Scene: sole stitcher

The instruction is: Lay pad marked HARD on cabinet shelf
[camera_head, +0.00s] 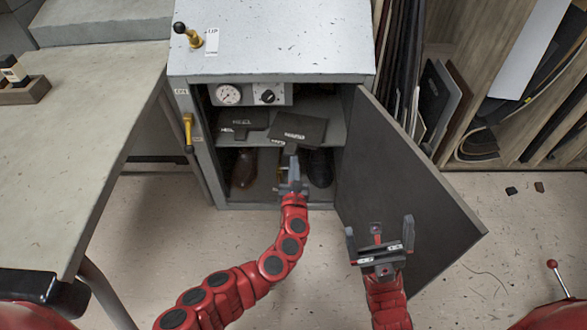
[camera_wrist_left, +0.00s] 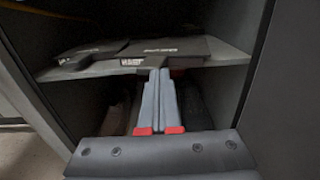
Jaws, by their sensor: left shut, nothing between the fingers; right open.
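Two dark pads lie on the cabinet shelf (camera_head: 228,136): a left pad (camera_head: 244,118) and a right pad (camera_head: 298,128). They also show in the left wrist view, as the left pad (camera_wrist_left: 90,52) and the right pad (camera_wrist_left: 168,47). Their white markings are too blurred to tell surely which reads HARD. My left gripper (camera_head: 292,160) is shut and empty at the cabinet opening, just in front of the right pad and the shelf edge. In the left wrist view its closed fingers (camera_wrist_left: 160,75) point at the right pad's near edge. My right gripper (camera_head: 380,229) is open and empty before the door.
The cabinet door (camera_head: 405,195) stands open to the right. Shoes, one brown (camera_head: 244,170) and one black (camera_head: 320,168), stand below the shelf. A gauge panel (camera_head: 250,94) is above it. A workbench (camera_head: 75,140) is at left; leaning sheets (camera_head: 440,100) stand at right.

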